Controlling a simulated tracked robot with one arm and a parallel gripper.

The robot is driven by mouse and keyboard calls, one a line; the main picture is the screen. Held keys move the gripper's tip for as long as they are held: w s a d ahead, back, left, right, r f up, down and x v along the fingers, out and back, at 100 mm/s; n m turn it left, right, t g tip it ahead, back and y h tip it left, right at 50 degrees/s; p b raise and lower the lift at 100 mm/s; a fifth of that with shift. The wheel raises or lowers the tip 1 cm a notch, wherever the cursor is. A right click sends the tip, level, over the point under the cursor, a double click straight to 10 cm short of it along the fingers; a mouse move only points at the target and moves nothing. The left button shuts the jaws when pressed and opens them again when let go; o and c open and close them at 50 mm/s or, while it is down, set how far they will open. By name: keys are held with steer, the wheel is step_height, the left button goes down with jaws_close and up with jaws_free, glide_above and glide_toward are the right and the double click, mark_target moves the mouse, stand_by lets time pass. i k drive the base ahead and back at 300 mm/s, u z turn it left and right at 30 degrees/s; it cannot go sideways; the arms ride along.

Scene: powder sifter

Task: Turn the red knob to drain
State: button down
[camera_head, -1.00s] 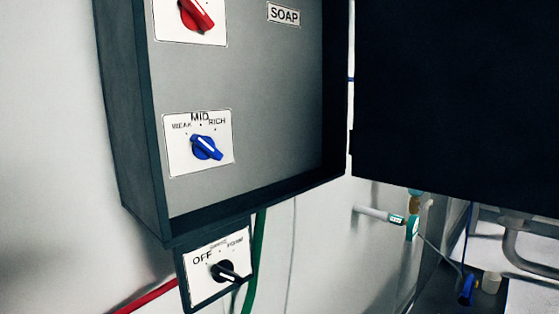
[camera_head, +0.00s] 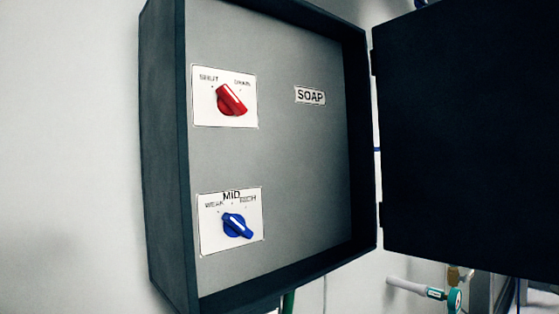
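The red knob (camera_head: 231,100) sits on a white label plate (camera_head: 202,112) in the upper left of the open grey control box. The plate reads "SHUT" at its upper left, and a blurred word at its upper right looks like "DRAIN". The knob's handle is tilted, running from upper left to lower right; I cannot tell for sure which mark it points to. My gripper does not show in this view.
A blue knob (camera_head: 237,226) with weak, mid and rich marks sits below the red one. A "SOAP" label (camera_head: 310,96) is to the right. The box's dark door (camera_head: 470,140) stands open on the right.

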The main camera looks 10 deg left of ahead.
mark_target(228, 104)
steer(key=u, duration=1.4)
steer(key=k, duration=0.95)
steer(key=z, duration=0.85)
steer(key=i, duration=1)
steer(key=u, duration=0.05)
